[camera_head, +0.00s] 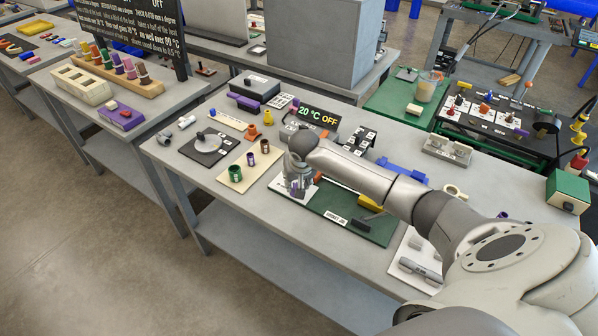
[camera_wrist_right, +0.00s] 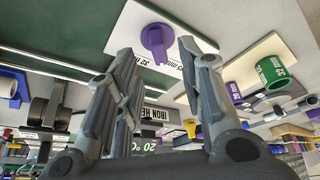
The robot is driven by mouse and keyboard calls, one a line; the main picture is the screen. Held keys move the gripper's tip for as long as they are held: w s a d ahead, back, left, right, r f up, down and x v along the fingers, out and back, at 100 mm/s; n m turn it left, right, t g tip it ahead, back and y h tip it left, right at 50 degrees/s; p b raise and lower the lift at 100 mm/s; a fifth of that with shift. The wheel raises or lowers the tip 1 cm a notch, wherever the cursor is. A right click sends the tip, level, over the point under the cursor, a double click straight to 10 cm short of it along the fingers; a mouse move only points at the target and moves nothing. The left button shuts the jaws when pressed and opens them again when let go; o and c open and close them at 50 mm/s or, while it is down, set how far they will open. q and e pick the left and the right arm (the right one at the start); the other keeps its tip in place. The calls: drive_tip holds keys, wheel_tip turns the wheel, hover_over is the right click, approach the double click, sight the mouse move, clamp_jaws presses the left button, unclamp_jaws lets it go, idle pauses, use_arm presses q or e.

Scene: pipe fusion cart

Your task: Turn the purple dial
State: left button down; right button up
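The purple dial (camera_wrist_right: 157,42) has a round body with a raised grip bar and sits on a white plate (camera_wrist_right: 135,25) marked "32" in the right wrist view. My right gripper (camera_wrist_right: 157,54) is open, with its two fingertips apart on either side of the dial in that picture. I cannot tell whether either finger touches it. In the head view my right gripper (camera_head: 297,190) points down over the white plate (camera_head: 277,184), mostly hiding the dial. My left gripper is not in view.
A display (camera_head: 317,115) reading "20 °C OFF" stands behind my right gripper. A green board (camera_head: 335,212) with a yellow-handled tool lies to its right. To its left are a tan board (camera_head: 250,172) with colored cups and a dark square plate (camera_head: 207,147).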

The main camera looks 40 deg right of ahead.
drive_tip(key=v, duration=0.8)
drive_tip(key=shift+f, duration=0.1)
